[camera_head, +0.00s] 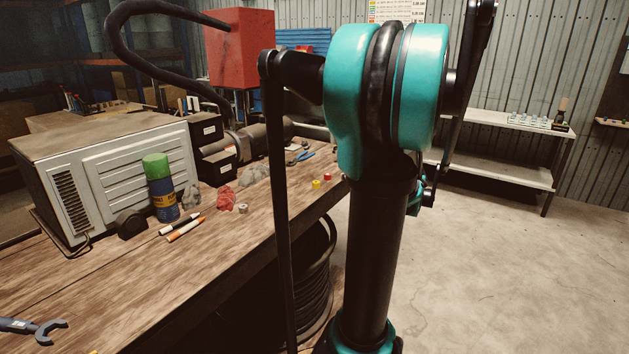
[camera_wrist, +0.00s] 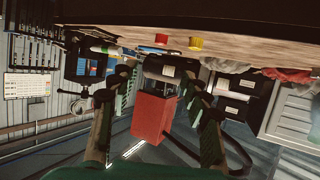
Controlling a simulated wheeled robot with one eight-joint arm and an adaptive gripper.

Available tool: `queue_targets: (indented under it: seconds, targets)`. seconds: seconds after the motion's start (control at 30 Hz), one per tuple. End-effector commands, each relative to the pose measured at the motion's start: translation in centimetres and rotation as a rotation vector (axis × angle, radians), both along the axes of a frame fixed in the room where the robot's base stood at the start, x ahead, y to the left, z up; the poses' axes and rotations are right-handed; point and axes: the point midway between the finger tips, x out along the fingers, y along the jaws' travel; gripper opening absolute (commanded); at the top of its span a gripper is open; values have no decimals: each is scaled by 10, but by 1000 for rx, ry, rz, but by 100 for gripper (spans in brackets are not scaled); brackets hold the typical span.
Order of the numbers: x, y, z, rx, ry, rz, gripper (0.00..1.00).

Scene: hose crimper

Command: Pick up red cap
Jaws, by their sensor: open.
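The red cap (camera_head: 327,177) is a small piece near the right edge of the wooden workbench (camera_head: 222,270) in the head view. A yellow cap (camera_head: 316,184) stands beside it. In the wrist view, which is upside down, the red cap (camera_wrist: 161,39) hangs near the top middle, with the yellow cap (camera_wrist: 195,43) to its right. My gripper (camera_wrist: 162,78) is open and empty, its two fingers spread in the wrist view. The red cap lies past the fingertips, between them sideways, and apart from them. In the head view my arm hides most of the gripper.
A spray can (camera_head: 161,187), markers (camera_head: 184,229), a red crumpled rag (camera_head: 226,199) and a large grey-white unit (camera_head: 110,165) stand on the bench. The floor right of the bench is clear up to a white shelf (camera_head: 497,122).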

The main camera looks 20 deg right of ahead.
Motion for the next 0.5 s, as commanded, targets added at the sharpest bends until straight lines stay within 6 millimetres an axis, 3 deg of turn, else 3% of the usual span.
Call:
queue_targets:
  seconds: [0.5]
  targets:
    - [79, 12, -33, -2, -1, 3, 47]
